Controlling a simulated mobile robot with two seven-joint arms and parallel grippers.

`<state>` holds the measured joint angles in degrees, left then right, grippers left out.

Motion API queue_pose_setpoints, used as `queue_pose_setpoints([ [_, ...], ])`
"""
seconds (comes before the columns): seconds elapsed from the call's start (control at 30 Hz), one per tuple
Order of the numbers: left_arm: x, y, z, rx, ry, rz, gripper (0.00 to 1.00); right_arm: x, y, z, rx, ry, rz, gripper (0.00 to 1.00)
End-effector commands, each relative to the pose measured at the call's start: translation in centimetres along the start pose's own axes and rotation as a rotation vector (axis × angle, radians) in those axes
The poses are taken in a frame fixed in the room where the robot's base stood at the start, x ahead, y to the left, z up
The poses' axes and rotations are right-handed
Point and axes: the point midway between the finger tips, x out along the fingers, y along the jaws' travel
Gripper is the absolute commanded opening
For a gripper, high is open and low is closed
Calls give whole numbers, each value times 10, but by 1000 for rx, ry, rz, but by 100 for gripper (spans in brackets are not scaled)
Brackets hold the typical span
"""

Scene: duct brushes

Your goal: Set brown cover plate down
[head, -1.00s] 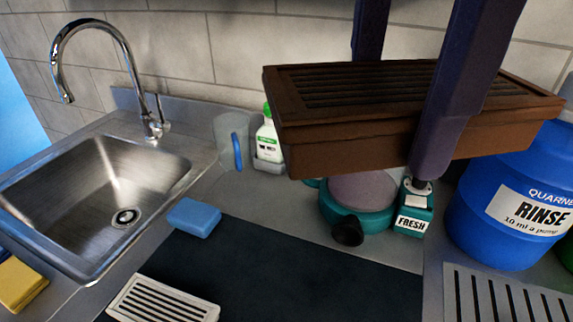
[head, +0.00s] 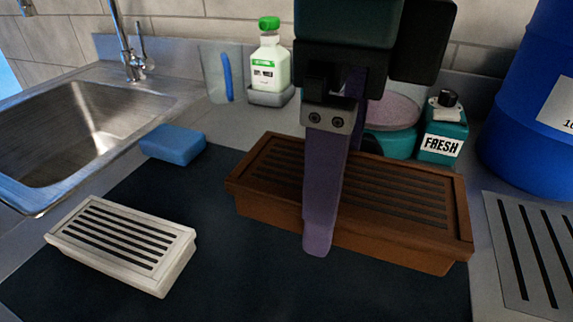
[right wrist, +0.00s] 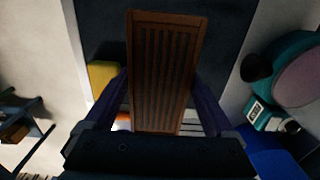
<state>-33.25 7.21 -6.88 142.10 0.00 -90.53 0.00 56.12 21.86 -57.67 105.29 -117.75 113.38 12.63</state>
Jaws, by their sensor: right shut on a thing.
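The brown cover plate (head: 400,195) is a slotted box-like piece, lying level at or just above the dark mat (head: 215,285) in the head view. I cannot tell whether its underside touches the mat. My right gripper (head: 335,195) comes down from above and is shut across the plate's narrow width, left of its middle. The near finger covers part of the front side; the far finger is mostly hidden. In the right wrist view the brown plate (right wrist: 161,70) runs lengthwise between the two fingers. My left gripper is not in view.
A pale slotted cover (head: 120,240) lies left on the mat. A blue sponge (head: 173,145) sits near the sink (head: 70,130). Behind the plate stand a green-capped bottle (head: 268,65) and the FRESH bottle (head: 443,130). A blue drum (head: 520,110) and slotted metal plate (head: 530,250) are right.

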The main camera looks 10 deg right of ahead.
Motion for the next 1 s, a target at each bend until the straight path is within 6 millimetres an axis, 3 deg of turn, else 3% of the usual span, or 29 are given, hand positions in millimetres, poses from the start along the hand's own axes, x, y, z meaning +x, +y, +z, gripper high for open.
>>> queue_pose_setpoints([
  [0.1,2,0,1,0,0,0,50,33,1,-1,0,4,3,16],
  [0.2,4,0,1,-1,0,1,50,51,0,0,-1,1,1,16],
  [0.47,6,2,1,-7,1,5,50,73,0,0,-2,1,1,16],
  [0.63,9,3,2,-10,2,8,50,100,0,0,-1,2,2,16],
  [1.0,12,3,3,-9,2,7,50,109,-1,0,-3,-1,-2,16],
])
